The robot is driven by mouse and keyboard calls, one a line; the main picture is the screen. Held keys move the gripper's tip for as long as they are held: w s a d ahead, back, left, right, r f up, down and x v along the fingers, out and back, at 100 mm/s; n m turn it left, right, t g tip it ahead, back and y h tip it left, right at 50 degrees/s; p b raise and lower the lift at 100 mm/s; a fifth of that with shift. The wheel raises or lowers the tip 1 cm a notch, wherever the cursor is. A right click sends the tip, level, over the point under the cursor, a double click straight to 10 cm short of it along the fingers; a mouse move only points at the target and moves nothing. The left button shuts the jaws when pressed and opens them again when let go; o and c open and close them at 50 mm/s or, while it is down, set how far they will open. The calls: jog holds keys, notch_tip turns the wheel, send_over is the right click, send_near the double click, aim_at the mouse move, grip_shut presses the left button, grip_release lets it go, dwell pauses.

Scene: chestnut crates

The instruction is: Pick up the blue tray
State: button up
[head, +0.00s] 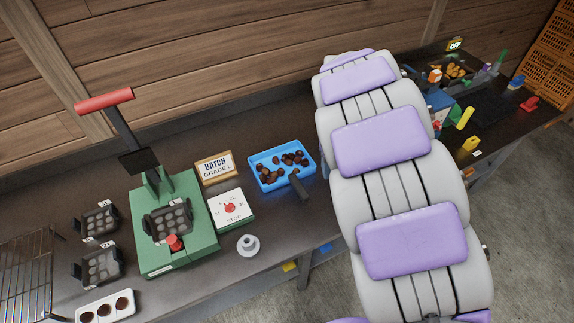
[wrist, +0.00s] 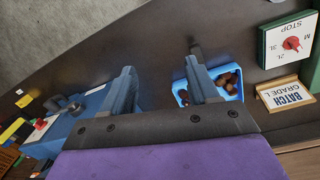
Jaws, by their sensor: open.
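The blue tray (head: 256,181) holds several brown chestnuts and lies on the dark bench, right of the press. A dark handle (head: 299,187) sticks out from its front side. The tray also shows in the wrist view (wrist: 234,91), right of centre, partly covered by one finger. My gripper (wrist: 162,68) is open and empty in the wrist view, its two fingers spread above the bench. The right finger overlaps the tray in the picture; I cannot tell its height above it.
A sign reading BATCH GRADE L (head: 215,167) and a dial box marked STOP (head: 231,207) stand left of the tray. A green press (head: 175,240) with a red-handled lever is further left. Blue and coloured items (head: 440,102) crowd the bench right of my arm.

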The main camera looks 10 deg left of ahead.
aim_at(302, 190)
jog(key=w+a+f+n+p, duration=0.25)
jog(key=w+a+f, duration=0.4)
jog(key=a, duration=0.45)
jog(key=shift+n+y, duration=0.25)
jog(key=shift+y, duration=0.15)
jog(key=f+b, duration=0.1)
jog(key=f, duration=0.3)
jog(key=f+b, duration=0.1)
jog(key=f, duration=0.3)
jog(key=f+b, duration=0.1)
jog(key=f, duration=0.3)
jog(key=shift+s+d+f, duration=0.2)
jog(key=shift+s+d, duration=0.05)
jog(key=shift+s, duration=0.1)
jog(key=shift+d+f, duration=0.3)
jog(key=shift+d, duration=0.25)
notch_tip(302, 190, down, 5)
jog(key=shift+a+r+b, duration=0.15)
jog(key=shift+r+b, duration=0.05)
jog(key=shift+b, duration=0.8)
jog(key=shift+a, duration=0.3)
jog(key=shift+d, duration=0.45)
jog(key=c, duration=0.4)
jog(key=shift+a, duration=0.25)
grip_shut()
